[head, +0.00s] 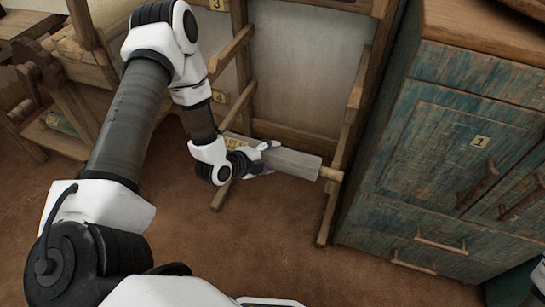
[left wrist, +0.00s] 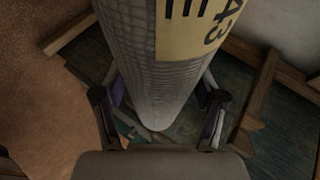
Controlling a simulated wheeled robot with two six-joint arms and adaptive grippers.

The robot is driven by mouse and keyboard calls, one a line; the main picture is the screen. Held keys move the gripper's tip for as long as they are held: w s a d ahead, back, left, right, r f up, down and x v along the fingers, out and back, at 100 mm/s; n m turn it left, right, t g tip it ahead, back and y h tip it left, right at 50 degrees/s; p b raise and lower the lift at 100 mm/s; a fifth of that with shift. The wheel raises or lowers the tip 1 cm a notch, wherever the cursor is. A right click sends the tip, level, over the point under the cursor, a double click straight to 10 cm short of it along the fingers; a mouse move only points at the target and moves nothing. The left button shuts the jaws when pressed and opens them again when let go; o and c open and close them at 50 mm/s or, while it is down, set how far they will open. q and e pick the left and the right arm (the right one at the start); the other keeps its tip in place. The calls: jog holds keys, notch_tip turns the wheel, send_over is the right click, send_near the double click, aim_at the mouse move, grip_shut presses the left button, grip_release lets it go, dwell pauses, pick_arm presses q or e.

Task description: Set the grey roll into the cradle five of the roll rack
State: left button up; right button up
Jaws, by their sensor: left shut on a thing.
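The grey roll (head: 298,163) lies nearly level across the lower part of the wooden roll rack (head: 354,105). My left gripper (head: 267,158) is shut around the roll, left of its middle. In the left wrist view the roll (left wrist: 155,65) runs between both fingers (left wrist: 158,118) and bears a yellow label (left wrist: 195,25) with dark marks. A light wooden end (head: 331,174) shows at the roll's right, by the rack's right post; I cannot tell whether the roll rests on the rack. Rack tags 3 (head: 217,4) and 4 (head: 220,97) show. No tag 5 is readable.
A worn blue-green cabinet (head: 440,140) with wooden handles stands close to the rack's right. Wooden loom-like framing (head: 60,100) stands at the left. Brown floor (head: 255,235) in front of the rack is clear.

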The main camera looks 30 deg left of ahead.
aim_at(272, 149)
pick_arm(q)
jog(key=shift+w+a+f, duration=0.1)
jog(key=shift+w+a, duration=0.15)
jog(key=shift+w, duration=0.3)
jog(key=shift+w+a, duration=0.2)
jog(key=shift+w, duration=0.3)
jog(key=shift+w+a+f+b, duration=0.15)
jog(key=shift+w+a+b, duration=0.15)
jog(key=shift+w+b, duration=0.2)
notch_tip(272, 149, down, 3)
jog(key=shift+s+f+b, duration=0.15)
jog(key=shift+f+b, duration=0.05)
jog(key=shift+b, duration=0.8)
jog(key=shift+r, duration=0.15)
jog(key=o, duration=1.8)
jog(key=shift+d, duration=0.1)
jog(key=shift+c, duration=0.2)
